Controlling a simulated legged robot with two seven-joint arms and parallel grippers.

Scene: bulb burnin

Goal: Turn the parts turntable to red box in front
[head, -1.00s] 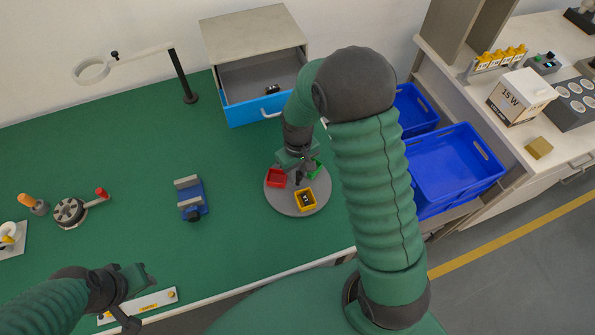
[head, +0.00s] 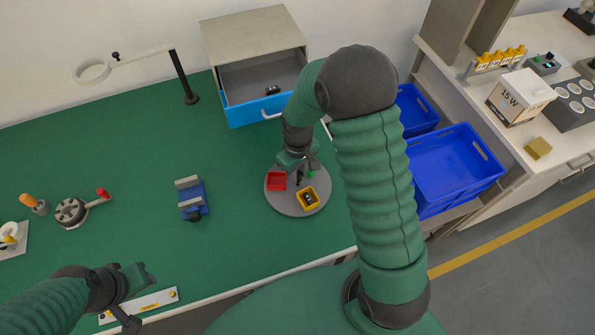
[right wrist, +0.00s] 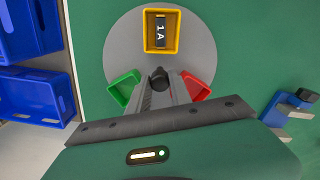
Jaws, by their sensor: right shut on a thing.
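The parts turntable (head: 283,204) is a grey disc on the green bench. It carries a red box (head: 276,181) at its left, a yellow box (head: 308,198) at its front and a green box (head: 314,172), partly hidden, at its right rear. My right gripper (head: 299,178) is over the disc's middle. In the right wrist view its fingers (right wrist: 162,84) are shut on the dark centre knob (right wrist: 158,76); the yellow box (right wrist: 161,45) holds a part marked 1A. My left gripper (head: 134,297) is at the front left edge; its finger gap is unclear.
A blue vise-like fixture (head: 191,200) stands left of the turntable. Behind is a cabinet with an open blue-fronted drawer (head: 262,108). Blue crates (head: 455,170) stand to the right. A white strip (head: 150,303) lies near the left gripper. Bare bench lies around the turntable's left side.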

